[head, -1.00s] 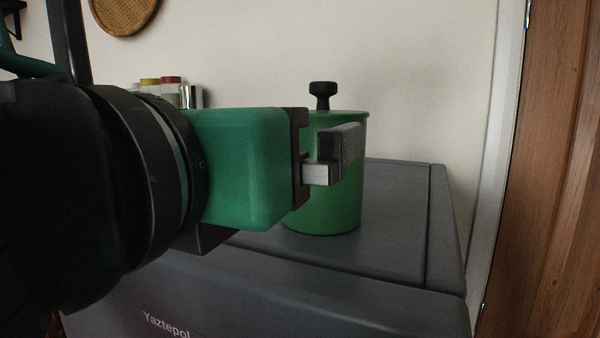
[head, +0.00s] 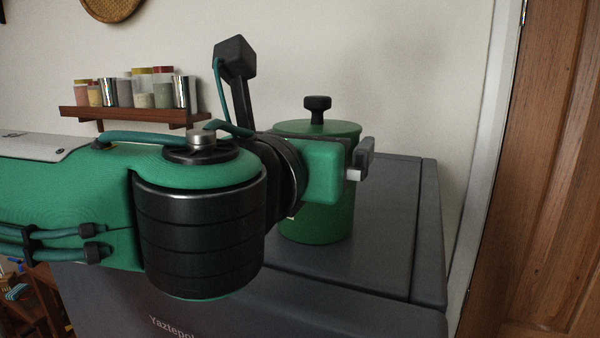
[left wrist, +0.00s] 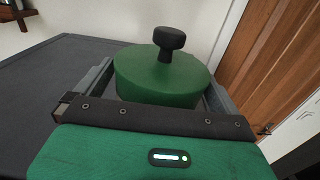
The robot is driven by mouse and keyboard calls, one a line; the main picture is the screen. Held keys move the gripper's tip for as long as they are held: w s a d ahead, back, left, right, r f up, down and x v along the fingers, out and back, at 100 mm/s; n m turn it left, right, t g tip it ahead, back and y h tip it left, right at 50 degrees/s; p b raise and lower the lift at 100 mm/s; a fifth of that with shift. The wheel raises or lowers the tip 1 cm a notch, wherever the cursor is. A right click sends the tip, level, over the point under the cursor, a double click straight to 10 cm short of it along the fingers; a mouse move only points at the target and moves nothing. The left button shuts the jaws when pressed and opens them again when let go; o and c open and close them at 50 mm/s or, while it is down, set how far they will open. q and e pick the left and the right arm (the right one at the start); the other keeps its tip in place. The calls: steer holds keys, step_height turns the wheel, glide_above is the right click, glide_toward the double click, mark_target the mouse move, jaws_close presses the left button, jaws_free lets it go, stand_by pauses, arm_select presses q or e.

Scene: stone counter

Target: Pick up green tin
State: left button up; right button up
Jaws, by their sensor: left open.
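The green tin (head: 322,226) is a cylinder with a green lid and a black knob (head: 317,104). It stands upright on the dark grey counter (head: 385,262). In the head view my left gripper (head: 366,160) is in front of the tin and hides part of its middle. In the left wrist view the tin (left wrist: 160,80) lies between the two open fingers (left wrist: 158,75), one on each side of it. The tin's lower part is hidden there by the gripper body. I cannot tell whether either finger touches the tin. My right gripper is not in view.
A wooden wall shelf (head: 135,116) with several jars and metal cups is at the back left. A wooden door (head: 550,170) stands at the right beyond the counter's edge. The counter right of the tin is clear.

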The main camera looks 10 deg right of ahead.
arm_select(q)
steer(key=shift+w+d, duration=0.4)
steer(key=shift+w, duration=0.2)
steer(key=shift+s+a, duration=0.1)
steer(key=shift+c, duration=1.1)
steer(key=c, duration=1.4)
steer(key=shift+r, duration=0.1)
